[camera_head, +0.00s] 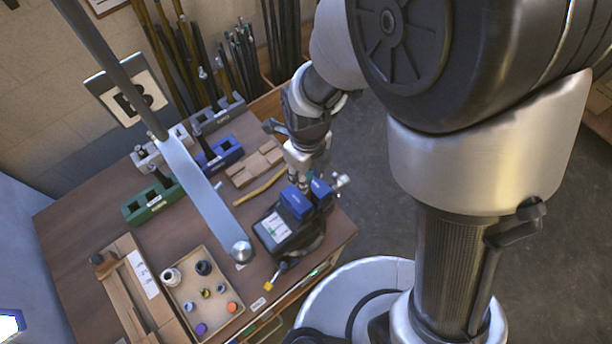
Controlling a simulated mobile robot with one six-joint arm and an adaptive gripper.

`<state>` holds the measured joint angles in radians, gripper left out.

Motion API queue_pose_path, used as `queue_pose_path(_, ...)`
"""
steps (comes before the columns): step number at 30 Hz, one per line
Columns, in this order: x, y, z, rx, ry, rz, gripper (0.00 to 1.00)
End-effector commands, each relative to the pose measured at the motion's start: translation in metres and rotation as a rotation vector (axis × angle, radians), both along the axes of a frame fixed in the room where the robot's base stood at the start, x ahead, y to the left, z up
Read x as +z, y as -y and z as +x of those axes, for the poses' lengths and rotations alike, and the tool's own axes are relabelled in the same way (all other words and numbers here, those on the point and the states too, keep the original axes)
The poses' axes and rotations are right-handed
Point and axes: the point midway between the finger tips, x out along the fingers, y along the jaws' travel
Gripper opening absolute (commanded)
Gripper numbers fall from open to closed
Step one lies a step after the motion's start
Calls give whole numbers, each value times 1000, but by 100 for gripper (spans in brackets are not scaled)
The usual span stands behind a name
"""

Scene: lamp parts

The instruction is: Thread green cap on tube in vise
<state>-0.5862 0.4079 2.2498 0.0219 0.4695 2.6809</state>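The vise (268,233) is dark with blue jaws (297,201) and stands near the right front corner of the bench. A short silvery piece (341,181) shows at the right of the jaws; I cannot tell whether it is the tube. My gripper (303,181) points down just behind the blue jaws. Its fingertips are small and partly hidden, so whether it is open, or holds anything, does not show. A tan tray (184,311) holds several small coloured caps. One of them is a yellowish-green cap (206,293); I cannot tell if it is the task's green cap.
A long grey bar (195,185) crosses above the bench. A green block (152,204), a blue block (220,155) and a slotted wooden block (255,164) stand behind. A yellow stick (262,188) lies left of my gripper. A yellow-tipped tool (272,278) lies in front of the vise.

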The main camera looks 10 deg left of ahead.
Motion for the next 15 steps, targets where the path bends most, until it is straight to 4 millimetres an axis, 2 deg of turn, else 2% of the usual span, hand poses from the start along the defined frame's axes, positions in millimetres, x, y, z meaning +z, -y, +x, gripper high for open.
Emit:
queue_pose_path(5,1,-1,1,1,2,2,44)
queue_pose_path(15,5,-1,2,2,6,4,44)
